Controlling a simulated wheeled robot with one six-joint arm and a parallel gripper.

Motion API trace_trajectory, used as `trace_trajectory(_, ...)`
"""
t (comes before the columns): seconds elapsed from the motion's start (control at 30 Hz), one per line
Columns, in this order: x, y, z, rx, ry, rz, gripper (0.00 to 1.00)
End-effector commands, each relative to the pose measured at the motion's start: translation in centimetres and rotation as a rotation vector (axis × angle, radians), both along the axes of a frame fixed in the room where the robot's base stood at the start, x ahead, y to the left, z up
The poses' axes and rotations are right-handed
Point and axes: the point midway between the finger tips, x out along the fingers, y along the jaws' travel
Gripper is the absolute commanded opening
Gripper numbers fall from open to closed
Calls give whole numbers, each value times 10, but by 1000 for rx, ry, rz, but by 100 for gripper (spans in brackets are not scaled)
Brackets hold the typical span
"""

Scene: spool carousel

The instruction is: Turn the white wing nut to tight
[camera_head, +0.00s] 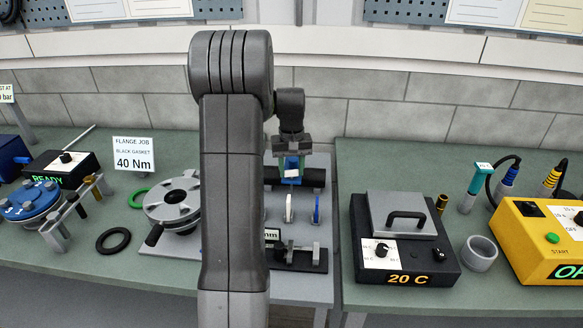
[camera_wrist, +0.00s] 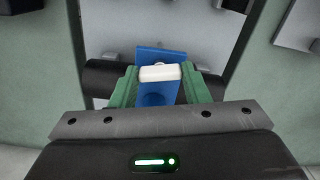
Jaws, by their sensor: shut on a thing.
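The white wing nut (camera_wrist: 160,73) shows in the wrist view as a pale bar lying across a blue plate (camera_wrist: 159,54). My gripper (camera_wrist: 160,78) has its green fingers at the two ends of the nut and is shut on it. In the head view my gripper (camera_head: 291,166) is over the back of the grey board, and a small white part of the nut (camera_head: 291,173) shows between the fingers. The fingers hide the ends of the nut, and how tight it is cannot be told.
A dark bar (camera_wrist: 107,78) passes behind the fingers. In front of my gripper stand a white disc (camera_head: 289,208), a blue disc (camera_head: 316,210) and a small clamp (camera_head: 300,256). A hot plate (camera_head: 405,272) is to the right, a flange (camera_head: 176,207) to the left. My arm hides the middle.

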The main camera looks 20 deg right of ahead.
Motion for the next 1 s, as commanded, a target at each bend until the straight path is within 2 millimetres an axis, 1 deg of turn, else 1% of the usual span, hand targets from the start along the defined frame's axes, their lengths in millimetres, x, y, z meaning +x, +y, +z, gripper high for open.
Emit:
trace_trajectory(0.2, 1, -1, 2, -3, -3, -135, 19)
trace_trajectory(0.4, 1, -1, 2, -2, -4, -212, 19)
trace_trajectory(0.6, 1, -1, 2, -2, -5, -245, 19)
trace_trajectory(1.0, 1, -1, 2, -3, -6, -251, 19)
